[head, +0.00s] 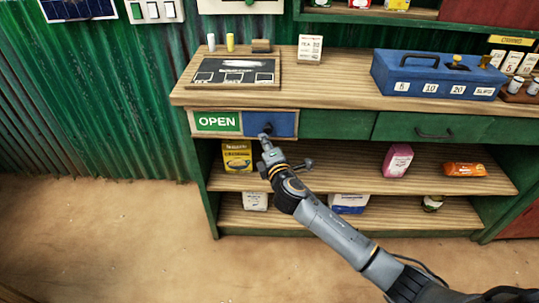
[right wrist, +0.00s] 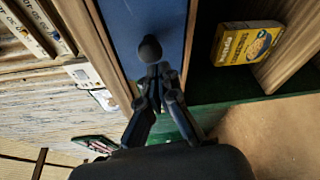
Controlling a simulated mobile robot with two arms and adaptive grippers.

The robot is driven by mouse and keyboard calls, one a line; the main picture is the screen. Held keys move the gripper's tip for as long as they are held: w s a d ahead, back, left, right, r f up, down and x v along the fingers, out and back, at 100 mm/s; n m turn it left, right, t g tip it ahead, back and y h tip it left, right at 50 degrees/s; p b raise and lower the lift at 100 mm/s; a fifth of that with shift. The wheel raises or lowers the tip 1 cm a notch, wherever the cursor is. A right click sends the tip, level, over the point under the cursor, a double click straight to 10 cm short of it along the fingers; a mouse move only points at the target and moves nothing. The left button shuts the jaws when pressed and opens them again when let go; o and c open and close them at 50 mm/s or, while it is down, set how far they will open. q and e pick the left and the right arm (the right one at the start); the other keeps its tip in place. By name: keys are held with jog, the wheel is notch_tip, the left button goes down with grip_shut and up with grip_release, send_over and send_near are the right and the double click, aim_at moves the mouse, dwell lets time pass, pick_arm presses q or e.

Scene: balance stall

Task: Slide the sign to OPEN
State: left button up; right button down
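The sign is a strip on the counter's front edge. Its left part is a green panel reading OPEN (head: 217,122), fully uncovered. Its right part is a plain blue sliding panel (head: 286,124) with a dark round knob (head: 267,128). The knob (right wrist: 150,48) and blue panel (right wrist: 125,22) also show in the right wrist view. My right gripper (head: 264,141) is at the knob, its fingers together. In the right wrist view its fingertips (right wrist: 156,80) are close against the knob; I cannot tell whether they touch it. My left gripper is not in view.
The wooden counter (head: 340,90) carries a slate board (head: 236,73), a price card (head: 310,49) and a blue cash box (head: 437,76). Below, shelves hold a yellow box (head: 237,156), a pink pack (head: 397,161) and an orange pack (head: 465,169). The floor at left is clear.

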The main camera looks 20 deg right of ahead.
jog(key=s, duration=1)
jog(key=shift+a+r, duration=0.15)
jog(key=shift+r, duration=0.3)
